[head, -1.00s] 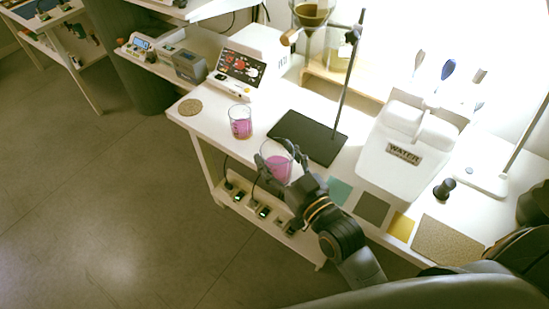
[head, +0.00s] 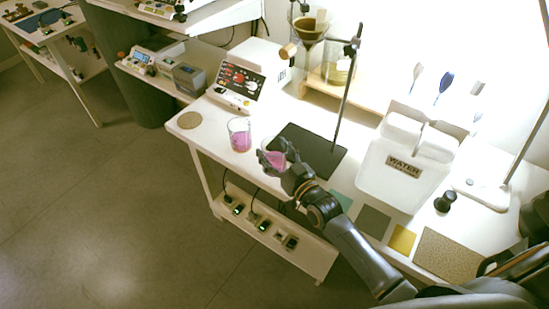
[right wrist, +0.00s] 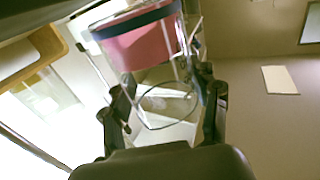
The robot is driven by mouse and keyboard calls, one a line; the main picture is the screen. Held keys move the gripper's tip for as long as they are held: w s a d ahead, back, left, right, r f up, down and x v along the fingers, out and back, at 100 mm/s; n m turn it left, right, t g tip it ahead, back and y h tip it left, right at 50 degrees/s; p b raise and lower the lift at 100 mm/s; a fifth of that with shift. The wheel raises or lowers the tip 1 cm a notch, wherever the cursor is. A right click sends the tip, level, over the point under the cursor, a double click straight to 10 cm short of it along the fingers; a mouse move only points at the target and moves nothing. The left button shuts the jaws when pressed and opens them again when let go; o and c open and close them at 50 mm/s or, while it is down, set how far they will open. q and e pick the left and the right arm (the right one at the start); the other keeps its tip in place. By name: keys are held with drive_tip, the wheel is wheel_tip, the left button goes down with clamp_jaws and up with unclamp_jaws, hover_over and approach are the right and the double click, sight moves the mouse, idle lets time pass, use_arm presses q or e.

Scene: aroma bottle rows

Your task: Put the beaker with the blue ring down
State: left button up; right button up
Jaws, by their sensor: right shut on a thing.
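My right gripper (head: 271,156) is shut on a clear beaker with pink liquid (head: 277,160), near the front edge of the white table (head: 215,127). In the right wrist view, the held beaker (right wrist: 142,48) shows a dark blue ring beside the pink liquid, and the fingers of my right gripper (right wrist: 165,108) are on either side of the glass. The fingers hide part of it in the head view, and I cannot tell whether its base touches the table. Another beaker with pink-purple liquid (head: 239,136) stands to its left. My left gripper is not in view.
A round cork mat (head: 189,120) lies at the table's left end. A black stand base (head: 318,158) with an upright rod is right behind the held beaker. A white water container (head: 385,175) stands to the right, behind coloured squares. A control box (head: 240,80) is at the back.

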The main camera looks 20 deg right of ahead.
sight(270, 152)
drive_tip(key=f, duration=0.1)
drive_tip(key=w+f, duration=0.1)
drive_tip(key=f, duration=0.1)
drive_tip(key=shift+d+f, duration=0.1)
drive_tip(key=shift+d, duration=0.05)
drive_tip(key=shift+f, duration=0.3)
drive_tip(key=shift+f, duration=0.1)
drive_tip(key=o, duration=0.9)
drive_tip(key=shift+f, duration=0.15)
drive_tip(key=o, duration=0.4)
